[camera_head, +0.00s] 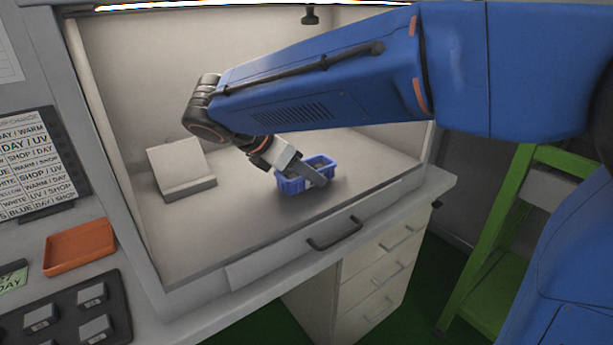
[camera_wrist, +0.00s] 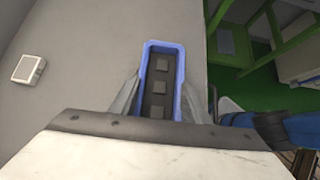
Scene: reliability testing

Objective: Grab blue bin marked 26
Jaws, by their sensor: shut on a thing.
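A small blue bin (camera_head: 292,185) is on the grey floor of the lit booth, near its front edge. My gripper (camera_head: 312,180) reaches down over the bin from the left, and its jaws are shut on it. In the wrist view the blue bin (camera_wrist: 148,52) lies lengthwise between the two fingers of my gripper (camera_wrist: 160,100), one on each long side. Several small grey square pieces lie in a row inside the bin. No number can be read on the bin.
A light stepped block (camera_head: 182,172) stands on the booth floor to the left. An orange tray (camera_head: 79,247) and a dark panel of square buttons lie on the counter outside. A drawer handle (camera_head: 335,234) is below the booth. A green frame (camera_head: 490,240) stands at right.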

